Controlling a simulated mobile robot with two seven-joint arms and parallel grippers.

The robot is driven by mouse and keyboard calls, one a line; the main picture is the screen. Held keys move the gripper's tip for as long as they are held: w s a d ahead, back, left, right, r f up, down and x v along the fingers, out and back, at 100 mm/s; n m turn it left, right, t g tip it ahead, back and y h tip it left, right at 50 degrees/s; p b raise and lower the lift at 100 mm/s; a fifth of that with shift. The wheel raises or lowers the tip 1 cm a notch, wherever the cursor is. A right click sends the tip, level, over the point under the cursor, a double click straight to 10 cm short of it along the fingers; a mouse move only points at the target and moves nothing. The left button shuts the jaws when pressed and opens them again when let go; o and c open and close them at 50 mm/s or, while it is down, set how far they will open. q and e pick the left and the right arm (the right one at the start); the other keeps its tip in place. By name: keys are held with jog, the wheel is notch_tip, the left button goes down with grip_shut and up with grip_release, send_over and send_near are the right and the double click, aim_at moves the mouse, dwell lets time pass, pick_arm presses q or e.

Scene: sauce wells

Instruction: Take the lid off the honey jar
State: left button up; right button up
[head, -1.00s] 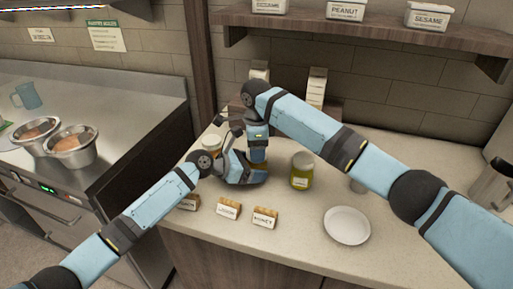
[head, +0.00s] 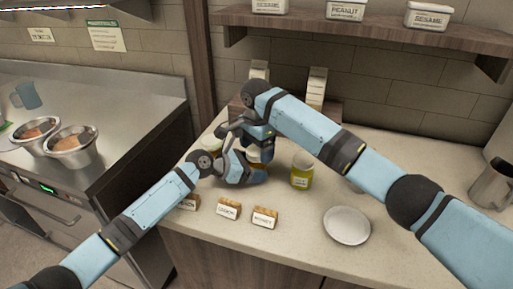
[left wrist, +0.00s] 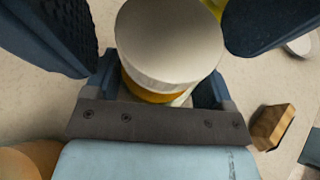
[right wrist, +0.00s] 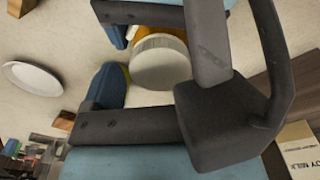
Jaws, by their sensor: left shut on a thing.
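The honey jar, with amber contents (left wrist: 150,92), stands in the grip of my left gripper (head: 248,166). Its broad off-white lid (left wrist: 165,40) sits on top in the left wrist view. The lid also shows in the right wrist view (right wrist: 160,65), with some amber beside it. My right gripper (head: 238,132) is above the jar. Its dark fingers appear apart, one on each side of the lid in the left wrist view. I cannot tell whether they touch it. The arms hide most of the jar in the head view.
A second jar with yellow-green contents (head: 301,178) stands just right of the grippers. A white plate (head: 347,225) lies farther right. Small labelled wooden blocks (head: 265,217) line the front edge. The counter between plate and back wall is partly clear.

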jog(key=shift+r, duration=2.4)
jog(key=shift+c, duration=0.3)
notch_tip(320, 180, up, 3)
jog(key=shift+f+m, duration=0.1)
jog(key=shift+m, duration=0.9)
notch_tip(320, 180, down, 8)
jog(key=shift+r, duration=0.2)
